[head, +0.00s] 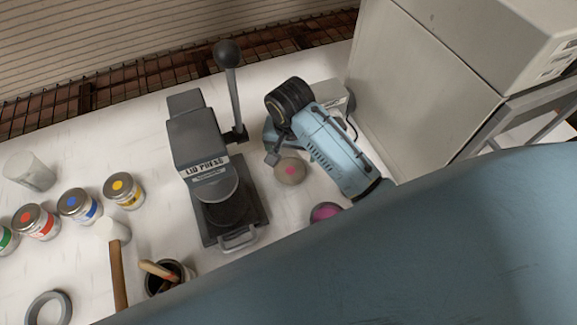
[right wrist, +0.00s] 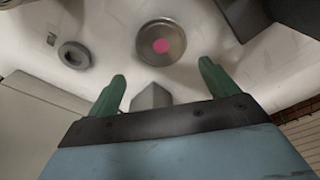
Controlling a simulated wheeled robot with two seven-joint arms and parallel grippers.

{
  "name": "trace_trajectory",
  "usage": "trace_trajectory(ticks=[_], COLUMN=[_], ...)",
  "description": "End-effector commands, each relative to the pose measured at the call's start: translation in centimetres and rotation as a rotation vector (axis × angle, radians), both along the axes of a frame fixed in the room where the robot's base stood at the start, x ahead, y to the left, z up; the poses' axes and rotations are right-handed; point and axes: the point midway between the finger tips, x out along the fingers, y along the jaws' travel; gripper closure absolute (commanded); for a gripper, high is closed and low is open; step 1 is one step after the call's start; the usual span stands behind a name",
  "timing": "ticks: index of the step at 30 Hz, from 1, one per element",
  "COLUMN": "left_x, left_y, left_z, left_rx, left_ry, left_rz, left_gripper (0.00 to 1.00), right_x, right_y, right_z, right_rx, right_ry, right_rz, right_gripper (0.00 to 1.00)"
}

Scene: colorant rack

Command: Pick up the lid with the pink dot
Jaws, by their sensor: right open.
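The lid with the pink dot (head: 290,171) is a round, grey-beige disc lying flat on the white bench, right of the lid press. In the right wrist view the lid (right wrist: 161,43) shows whole, its pink dot near the middle. My right gripper (right wrist: 162,70) is open, with its two green fingers apart and nothing held between them. The lid lies beyond the fingertips, roughly centred between them, and no finger touches it. In the head view my right arm hides much of this gripper. My left gripper is not in view.
The dark lid press (head: 205,150) stands left of the lid. An open can of pink colorant (head: 326,211) is partly hidden. Several dotted jars (head: 124,189), a mallet (head: 118,270) and a brush pot (head: 170,279) stand left. A large grey cabinet (head: 430,80) stands right.

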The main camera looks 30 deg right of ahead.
Motion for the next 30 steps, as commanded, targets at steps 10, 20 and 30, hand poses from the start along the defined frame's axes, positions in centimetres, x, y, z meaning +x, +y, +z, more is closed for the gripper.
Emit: trace_trajectory(ticks=[10,20,30], left_x=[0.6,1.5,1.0], left_y=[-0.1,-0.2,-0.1], left_z=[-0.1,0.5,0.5], left_rx=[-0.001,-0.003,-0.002], left_ry=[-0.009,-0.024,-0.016], left_rz=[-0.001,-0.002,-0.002], left_gripper=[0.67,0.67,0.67], right_x=[0.3,0.4,0.5], right_y=[-0.3,-0.1,-0.1], right_z=[-3.9,-8.2,-9.0], right_rx=[-0.001,-0.002,-0.001], right_ry=[-0.001,0.001,-0.002], right_rz=[-0.001,0.000,0.000], right_gripper=[0.14,0.14,0.14])
